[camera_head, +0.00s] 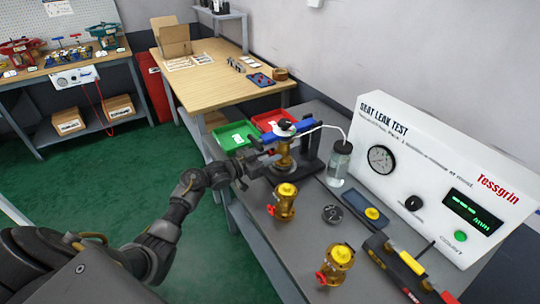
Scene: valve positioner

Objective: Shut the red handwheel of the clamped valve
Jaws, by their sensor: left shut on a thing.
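The clamped brass valve (285,157) stands upright in a dark clamp stand with a blue bar (293,128) across its top. My left gripper (268,157) comes in from the left and is at the left side of this valve, shut on its red handwheel (269,147). Only a small bit of red shows there; the rest of the handwheel is hidden by the fingers. How far the handwheel is turned cannot be seen. My right gripper is not in view.
Two loose brass valves with red handwheels (285,202) (337,264) stand on the grey bench. A water jar (340,160) with a white tube stands by the clamp. The white leak tester (425,160) is behind. Green (238,135) and red trays lie beyond the clamp.

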